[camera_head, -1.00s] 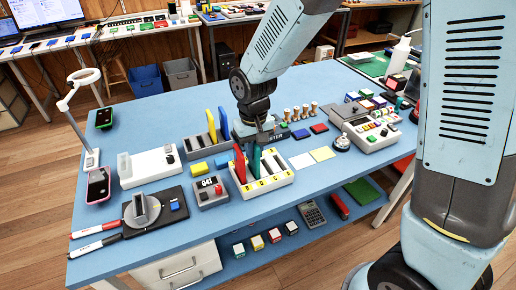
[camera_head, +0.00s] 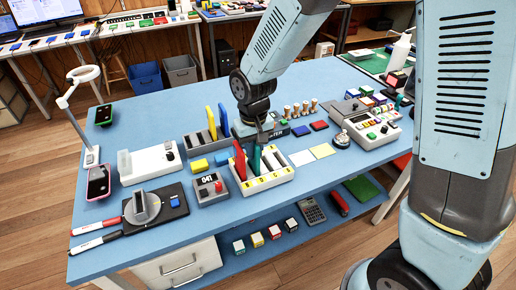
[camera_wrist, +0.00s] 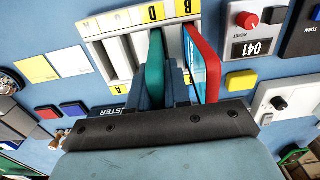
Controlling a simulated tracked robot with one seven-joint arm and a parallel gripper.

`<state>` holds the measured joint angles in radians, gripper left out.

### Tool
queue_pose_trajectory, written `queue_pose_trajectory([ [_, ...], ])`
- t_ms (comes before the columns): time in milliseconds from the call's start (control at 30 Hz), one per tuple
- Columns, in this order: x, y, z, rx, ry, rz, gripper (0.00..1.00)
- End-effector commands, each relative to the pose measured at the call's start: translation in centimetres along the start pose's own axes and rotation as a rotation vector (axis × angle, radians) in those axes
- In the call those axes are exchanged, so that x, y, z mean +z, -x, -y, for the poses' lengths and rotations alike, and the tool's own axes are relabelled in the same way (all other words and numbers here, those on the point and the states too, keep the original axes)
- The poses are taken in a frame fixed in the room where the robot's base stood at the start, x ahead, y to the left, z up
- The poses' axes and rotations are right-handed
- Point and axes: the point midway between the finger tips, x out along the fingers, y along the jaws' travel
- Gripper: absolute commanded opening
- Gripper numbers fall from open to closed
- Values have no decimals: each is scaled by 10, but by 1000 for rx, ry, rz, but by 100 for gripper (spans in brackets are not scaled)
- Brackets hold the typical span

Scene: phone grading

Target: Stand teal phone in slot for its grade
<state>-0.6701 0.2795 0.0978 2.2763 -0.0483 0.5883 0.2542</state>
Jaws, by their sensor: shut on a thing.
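The teal phone (camera_head: 257,158) is upright at the white slotted rack (camera_head: 281,178), and its low end is hidden among the dividers. In the wrist view the teal phone (camera_wrist: 155,62) is edge-on near the yellow label D. I cannot tell how deep it sits. My gripper (camera_head: 263,137) is above the rack. In the wrist view my gripper (camera_wrist: 161,85) has its fingers shut around the phone's upper part. The red phone (camera_head: 240,162) stands in the rack beside the teal one, and it also shows close to my fingers in the wrist view (camera_wrist: 204,62).
A grey rack (camera_head: 197,149) with a yellow phone (camera_head: 223,121) stands behind. The 041 counter box (camera_head: 209,187) is left of the white rack. Pale cards (camera_head: 322,151) and a console (camera_head: 366,130) are to the right.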

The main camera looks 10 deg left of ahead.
Motion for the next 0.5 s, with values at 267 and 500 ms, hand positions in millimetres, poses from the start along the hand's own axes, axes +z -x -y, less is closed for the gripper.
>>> queue_pose_trajectory([
  [267,0,0,0,0,0,0,32],
  [500,0,0,0,0,0,0,47],
])
